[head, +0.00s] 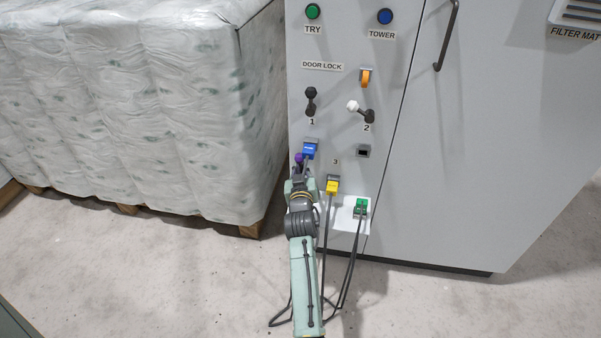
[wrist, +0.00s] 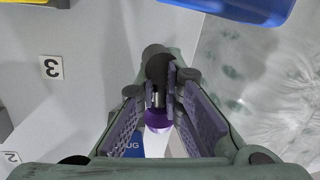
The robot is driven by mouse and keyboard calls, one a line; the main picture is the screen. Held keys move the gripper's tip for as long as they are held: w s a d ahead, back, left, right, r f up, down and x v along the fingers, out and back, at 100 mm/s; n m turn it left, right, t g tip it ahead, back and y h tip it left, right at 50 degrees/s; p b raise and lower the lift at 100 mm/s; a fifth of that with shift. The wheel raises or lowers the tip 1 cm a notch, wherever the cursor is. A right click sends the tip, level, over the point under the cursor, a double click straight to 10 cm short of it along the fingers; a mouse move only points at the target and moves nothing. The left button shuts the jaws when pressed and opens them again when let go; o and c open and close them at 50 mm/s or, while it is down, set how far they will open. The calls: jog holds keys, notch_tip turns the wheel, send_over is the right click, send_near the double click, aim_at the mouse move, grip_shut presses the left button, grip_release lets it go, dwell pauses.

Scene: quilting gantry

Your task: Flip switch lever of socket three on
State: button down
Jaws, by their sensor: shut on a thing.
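In the wrist view, the purple knob (wrist: 158,122), metal shaft and dark base show between the pads of my gripper (wrist: 166,98), which is shut on the lever. I cannot tell the switch's on or off state.
A yellow plug (head: 332,185) and a green plug (head: 361,206) have hanging black cables near my arm. Black-knobbed lever 1 (head: 311,93) and white-knobbed lever 2 (head: 354,107) are higher. A wrapped pallet load (head: 150,95) stands left.

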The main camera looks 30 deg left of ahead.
jog(key=shift+d+m+b, duration=0.1)
jog(key=shift+m+b, duration=0.55)
jog(key=shift+m, duration=0.35)
jog(key=c, duration=1.7)
grip_release()
jog(key=shift+d, duration=0.1)
jog(key=v, duration=0.7)
jog(key=shift+s+d+f, duration=0.1)
jog(key=shift+s, duration=0.1)
